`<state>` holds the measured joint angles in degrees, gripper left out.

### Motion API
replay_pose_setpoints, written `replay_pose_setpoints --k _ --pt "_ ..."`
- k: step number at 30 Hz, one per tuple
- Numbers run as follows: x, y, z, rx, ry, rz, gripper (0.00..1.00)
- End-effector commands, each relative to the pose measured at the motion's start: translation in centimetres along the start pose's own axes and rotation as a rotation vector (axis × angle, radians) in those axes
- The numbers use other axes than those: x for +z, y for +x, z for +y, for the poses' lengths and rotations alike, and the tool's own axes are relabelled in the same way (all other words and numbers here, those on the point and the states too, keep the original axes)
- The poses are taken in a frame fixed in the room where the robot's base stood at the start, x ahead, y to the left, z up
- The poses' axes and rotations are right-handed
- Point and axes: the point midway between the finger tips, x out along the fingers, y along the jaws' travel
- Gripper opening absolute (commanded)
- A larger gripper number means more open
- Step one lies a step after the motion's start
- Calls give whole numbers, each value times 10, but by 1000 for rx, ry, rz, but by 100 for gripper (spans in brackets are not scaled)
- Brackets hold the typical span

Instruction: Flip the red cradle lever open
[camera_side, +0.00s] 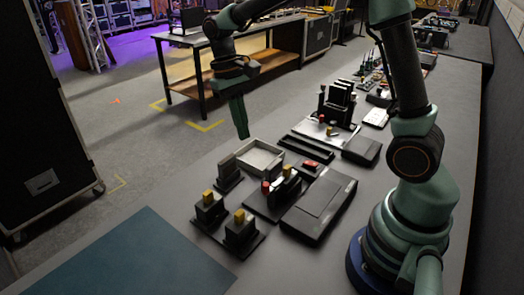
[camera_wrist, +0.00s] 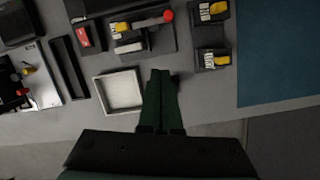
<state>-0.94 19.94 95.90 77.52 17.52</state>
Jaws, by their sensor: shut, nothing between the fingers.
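A black cradle base (camera_side: 262,208) stands on the table with a red-knobbed lever (camera_side: 266,186) and yellow and pale parts on it. In the wrist view the lever (camera_wrist: 152,22) is a grey bar lying across the cradle, with its round red knob (camera_wrist: 168,16) at the right end. My gripper (camera_side: 243,136) points down, shut and empty, in the air beyond the cradle. In the wrist view my gripper (camera_wrist: 161,72) shows below the cradle and apart from it. Whether the lever is latched is too small to tell.
A shallow grey tray (camera_side: 260,157) lies behind the cradle, beside my fingers in the wrist view. A flat black case (camera_side: 320,205) sits right of the cradle. A black base with yellow-topped posts (camera_side: 240,230) stands in front. A red block (camera_wrist: 83,36) is nearby.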

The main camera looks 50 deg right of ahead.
Motion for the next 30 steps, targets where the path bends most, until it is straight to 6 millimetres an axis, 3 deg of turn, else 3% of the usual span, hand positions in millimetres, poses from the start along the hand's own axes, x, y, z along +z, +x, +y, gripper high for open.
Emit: replay_pose_setpoints --k 15,22,30 --pt "5 95 -7 6 -1 -1 0" --pt "32 97 -7 9 -1 8 0" --pt "41 100 -7 11 0 10 0"
